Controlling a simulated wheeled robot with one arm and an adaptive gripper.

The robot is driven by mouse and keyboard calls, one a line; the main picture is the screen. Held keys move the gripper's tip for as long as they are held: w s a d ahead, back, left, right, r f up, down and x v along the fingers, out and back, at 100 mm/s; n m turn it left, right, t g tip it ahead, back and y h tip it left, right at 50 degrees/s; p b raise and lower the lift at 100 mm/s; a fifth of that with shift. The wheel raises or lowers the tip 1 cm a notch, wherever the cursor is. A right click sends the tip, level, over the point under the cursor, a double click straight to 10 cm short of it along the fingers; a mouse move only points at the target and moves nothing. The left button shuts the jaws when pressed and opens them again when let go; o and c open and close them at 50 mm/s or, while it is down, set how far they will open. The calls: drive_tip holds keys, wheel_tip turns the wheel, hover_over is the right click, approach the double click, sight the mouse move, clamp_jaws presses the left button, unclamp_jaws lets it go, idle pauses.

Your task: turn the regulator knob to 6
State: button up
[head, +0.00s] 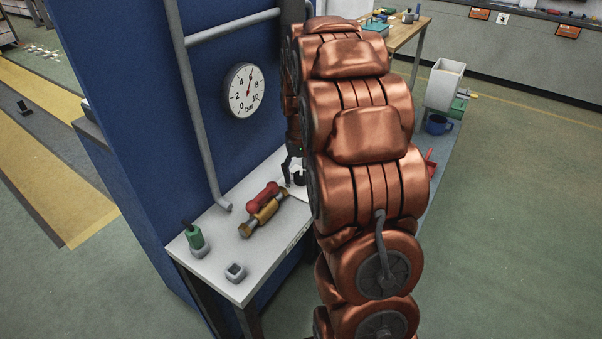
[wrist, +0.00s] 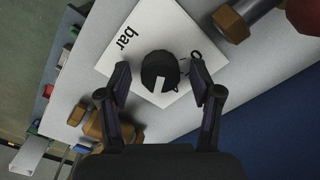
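The black regulator knob (wrist: 157,68) has a pale pointer stripe and sits on a white plate (wrist: 128,62) printed "bar" in the wrist view. Most of the plate's scale is hidden. My gripper (wrist: 159,68) is open, with one finger on each side of the knob and a visible gap to each. In the head view my gripper (head: 293,170) is low over the bench, by the knob (head: 299,178), partly hidden by my arm. The round gauge (head: 245,90), marked 0 to 10 bar, has its needle pointing up and slightly right, near the top of the scale.
The white bench (head: 215,225) also holds a brass and red fitting (head: 262,212), a green bottle-like item (head: 194,236) and a small grey socket (head: 235,271). A blue panel (head: 140,100) with grey pipes (head: 190,100) rises behind.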

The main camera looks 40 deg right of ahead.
sight(301, 174)
wheel_tip(301, 174, up, 12)
idle(0.8)
idle(0.4)
